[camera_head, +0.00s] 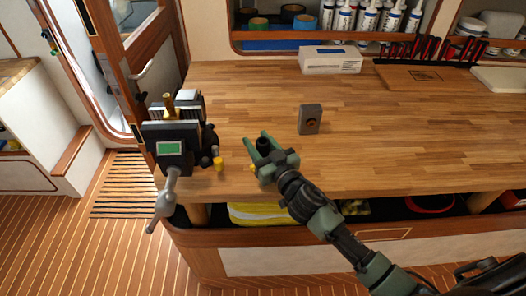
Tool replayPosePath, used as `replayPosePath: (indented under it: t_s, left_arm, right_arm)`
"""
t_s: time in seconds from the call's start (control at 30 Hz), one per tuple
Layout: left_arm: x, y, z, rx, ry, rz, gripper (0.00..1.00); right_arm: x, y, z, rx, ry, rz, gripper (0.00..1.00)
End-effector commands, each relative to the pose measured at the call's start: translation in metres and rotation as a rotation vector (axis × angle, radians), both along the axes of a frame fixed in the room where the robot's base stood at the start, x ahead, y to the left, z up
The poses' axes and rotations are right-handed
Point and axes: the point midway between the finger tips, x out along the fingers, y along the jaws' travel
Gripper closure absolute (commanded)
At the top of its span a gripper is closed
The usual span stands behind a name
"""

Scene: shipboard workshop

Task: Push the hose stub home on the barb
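A brass barb fitting (169,105) stands upright, held in the dark vise (168,148) at the bench's left front corner. My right gripper (262,144) reaches in from the lower right, over the front of the bench, to the right of the vise. A short black cylinder, seemingly the hose stub (263,143), sits between its green fingertips. I cannot tell whether the fingers press on it or stand just around it. The stub is well apart from the barb. My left gripper is not in view.
A grey block with a round brown spot (309,120) stands on the wooden bench (400,140) behind my gripper. A small yellow cylinder (218,164) is beside the vise. A white box (331,61) and a tool rack (415,50) are at the back. The middle bench is mostly clear.

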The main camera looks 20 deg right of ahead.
Motion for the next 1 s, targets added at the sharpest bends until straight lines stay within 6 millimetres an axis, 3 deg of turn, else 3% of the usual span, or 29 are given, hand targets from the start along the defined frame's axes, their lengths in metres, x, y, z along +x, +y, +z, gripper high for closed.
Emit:
replayPosePath:
  t_s: [0.03,0.1,0.13,0.57,0.77,1.0]
  left_arm:
    - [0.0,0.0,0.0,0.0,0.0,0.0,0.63]
    - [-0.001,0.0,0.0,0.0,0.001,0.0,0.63]
    - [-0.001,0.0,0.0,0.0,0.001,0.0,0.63]
    - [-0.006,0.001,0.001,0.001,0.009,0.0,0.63]
    - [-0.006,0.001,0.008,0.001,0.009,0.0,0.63]
    - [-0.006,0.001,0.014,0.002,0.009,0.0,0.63]
  right_arm:
    - [0.0,0.0,0.0,0.0,0.0,0.0,0.76]
    - [0.0,0.0,0.0,0.0,0.0,0.0,0.95]
    - [0.0,0.0,0.0,0.0,0.0,0.0,1.0]
    - [0.0,0.0,0.007,0.001,-0.003,0.001,1.0]
    - [0.0,0.0,0.034,-0.001,-0.006,0.002,1.0]
    - [0.0,0.0,0.096,-0.002,-0.01,0.004,1.0]
